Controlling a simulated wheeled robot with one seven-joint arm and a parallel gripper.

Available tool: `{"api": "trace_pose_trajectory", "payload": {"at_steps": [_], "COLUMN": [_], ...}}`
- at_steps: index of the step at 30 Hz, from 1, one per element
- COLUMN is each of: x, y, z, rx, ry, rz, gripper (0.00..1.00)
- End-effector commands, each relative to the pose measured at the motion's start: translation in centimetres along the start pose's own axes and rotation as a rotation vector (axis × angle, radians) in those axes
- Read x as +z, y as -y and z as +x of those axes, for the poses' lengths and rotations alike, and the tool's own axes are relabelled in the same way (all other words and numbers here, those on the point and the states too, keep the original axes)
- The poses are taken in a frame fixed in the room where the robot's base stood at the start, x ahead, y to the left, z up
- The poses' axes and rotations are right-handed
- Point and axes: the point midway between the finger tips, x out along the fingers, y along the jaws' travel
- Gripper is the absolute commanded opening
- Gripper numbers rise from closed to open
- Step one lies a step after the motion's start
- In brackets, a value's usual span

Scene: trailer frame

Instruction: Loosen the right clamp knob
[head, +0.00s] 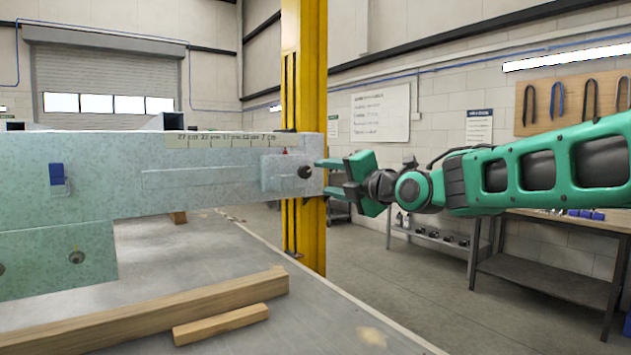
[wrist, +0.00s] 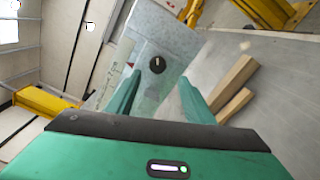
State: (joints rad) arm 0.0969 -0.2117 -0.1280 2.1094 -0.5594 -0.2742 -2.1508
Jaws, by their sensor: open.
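The clamp knob (head: 305,172) is a dark round knob on a small plate at the right end of the grey-green beam (head: 200,190). In the wrist view the knob (wrist: 157,64) has a pale mark on its face and lies ahead, between the lines of the two fingers. My gripper (head: 324,177) is open and empty, just right of the beam's end in the head view. In the wrist view my gripper's (wrist: 159,78) fingers stand apart, and I see no contact with the knob. The exact gap in depth is hard to tell.
A yellow column (head: 312,235) stands behind the beam's end. Wooden blocks (head: 222,324) lie on the grey table (head: 330,320) below. A workbench (head: 560,270) stands at right.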

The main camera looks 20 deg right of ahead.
Motion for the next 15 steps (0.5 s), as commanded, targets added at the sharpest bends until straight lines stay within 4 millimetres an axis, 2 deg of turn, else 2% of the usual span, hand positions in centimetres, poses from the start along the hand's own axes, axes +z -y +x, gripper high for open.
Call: {"api": "trace_pose_trajectory", "payload": {"at_steps": [3, 6, 15], "x": [0.1, 0.0, 0.0], "y": [0.0, 0.1, 0.1], "z": [-1.6, -2.2, -2.6], "rx": [0.000, 0.000, -0.001], "ry": [0.001, 0.000, -0.001], "rz": [0.001, 0.001, 0.001], "gripper": [0.48, 0.48, 0.48]}}
